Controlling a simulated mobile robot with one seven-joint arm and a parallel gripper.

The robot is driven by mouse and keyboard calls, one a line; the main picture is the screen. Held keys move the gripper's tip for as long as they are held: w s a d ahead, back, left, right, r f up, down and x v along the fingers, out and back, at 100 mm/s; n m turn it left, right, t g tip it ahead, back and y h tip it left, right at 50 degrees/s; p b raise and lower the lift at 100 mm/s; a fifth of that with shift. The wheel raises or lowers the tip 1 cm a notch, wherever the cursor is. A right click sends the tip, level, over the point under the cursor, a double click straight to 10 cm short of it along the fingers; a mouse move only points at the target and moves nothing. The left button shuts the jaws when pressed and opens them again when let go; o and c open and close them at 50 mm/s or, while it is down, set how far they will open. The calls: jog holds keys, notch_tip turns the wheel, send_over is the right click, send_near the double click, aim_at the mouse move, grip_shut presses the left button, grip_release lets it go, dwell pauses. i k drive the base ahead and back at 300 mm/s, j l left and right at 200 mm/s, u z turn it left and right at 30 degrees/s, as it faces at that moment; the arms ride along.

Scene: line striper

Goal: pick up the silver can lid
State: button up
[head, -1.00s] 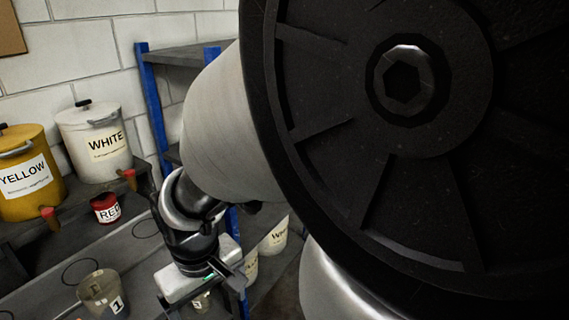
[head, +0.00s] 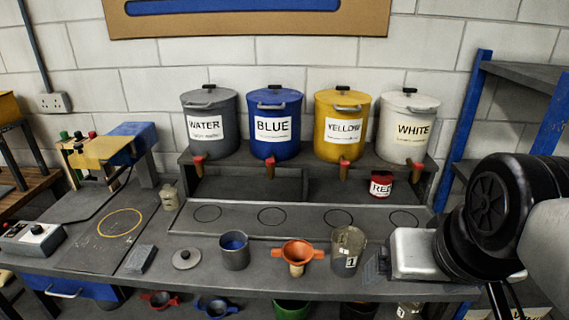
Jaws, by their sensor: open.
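A small round silver-grey lid with a knob on top (head: 186,258) lies on the front part of the grey workbench, left of a grey cup holding blue paint (head: 235,251). Nothing covers the lid. My gripper (head: 376,266) is at the right of the bench, low over its front edge, beside the clear cup marked 1. It is well to the right of the lid, with the cups and an orange funnel between them. Its fingers look small and dark; it is open and I see nothing held.
The orange funnel (head: 297,254) and the clear cup (head: 347,250) stand along the front. A dark block (head: 140,259) lies left of the lid. Four marked circles behind are empty.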

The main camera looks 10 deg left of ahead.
aim_at(186, 258)
jog(key=u, duration=1.1)
